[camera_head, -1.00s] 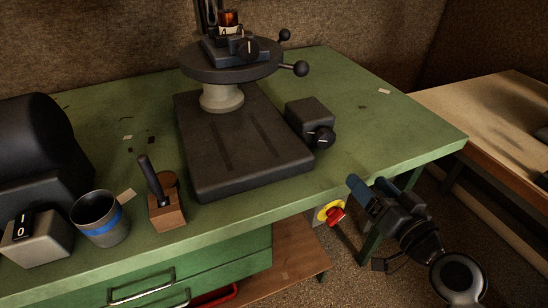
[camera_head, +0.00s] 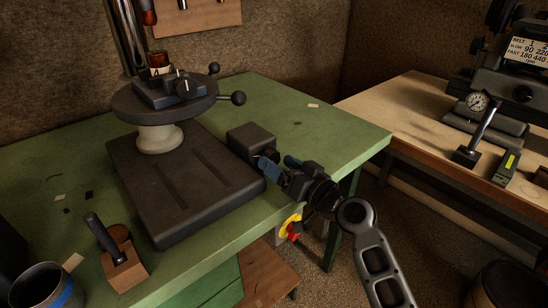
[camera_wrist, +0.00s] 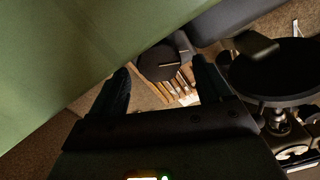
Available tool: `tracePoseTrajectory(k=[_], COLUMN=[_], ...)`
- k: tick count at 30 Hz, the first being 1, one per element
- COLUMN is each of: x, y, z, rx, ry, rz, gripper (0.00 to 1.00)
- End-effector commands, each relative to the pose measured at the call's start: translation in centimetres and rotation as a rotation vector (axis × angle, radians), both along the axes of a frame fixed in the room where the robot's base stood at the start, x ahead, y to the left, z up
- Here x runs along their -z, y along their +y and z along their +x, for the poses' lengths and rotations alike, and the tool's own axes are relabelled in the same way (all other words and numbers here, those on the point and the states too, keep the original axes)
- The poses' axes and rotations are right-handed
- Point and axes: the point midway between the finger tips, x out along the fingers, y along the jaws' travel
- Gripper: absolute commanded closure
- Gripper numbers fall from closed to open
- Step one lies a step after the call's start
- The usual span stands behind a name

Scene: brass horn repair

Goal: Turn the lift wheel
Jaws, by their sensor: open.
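A small black wheel with a pale line on its face sits on the side of a dark box (camera_head: 251,140) at the right of the machine's base. In the wrist view the wheel (camera_wrist: 158,64) lies ahead, between my two fingers. My gripper (camera_head: 280,165) is open in front of the box, at the right edge of the green bench. In the head view my gripper hides most of the wheel. My fingers also show in the wrist view (camera_wrist: 163,80), apart with nothing gripped; I cannot tell whether they touch the wheel.
The machine's round table (camera_head: 165,101) with ball-ended levers (camera_head: 238,98) stands above the dark base (camera_head: 180,185). A red and yellow stop button (camera_head: 291,228) is below my gripper on the bench front. A wooden block (camera_head: 124,266) and a cup (camera_head: 45,290) are at left.

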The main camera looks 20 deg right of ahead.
Motion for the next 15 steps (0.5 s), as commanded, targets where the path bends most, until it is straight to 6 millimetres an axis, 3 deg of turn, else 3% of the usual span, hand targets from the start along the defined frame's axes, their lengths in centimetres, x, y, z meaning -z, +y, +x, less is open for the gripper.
tracePoseTrajectory(k=[6,15], x=[0.0,0.0], y=[0.6,0.8], z=[2.0,2.3], rx=[0.0,0.0], ry=[0.001,0.0], rz=[0.0,-0.001], gripper=[0.22,0.22])
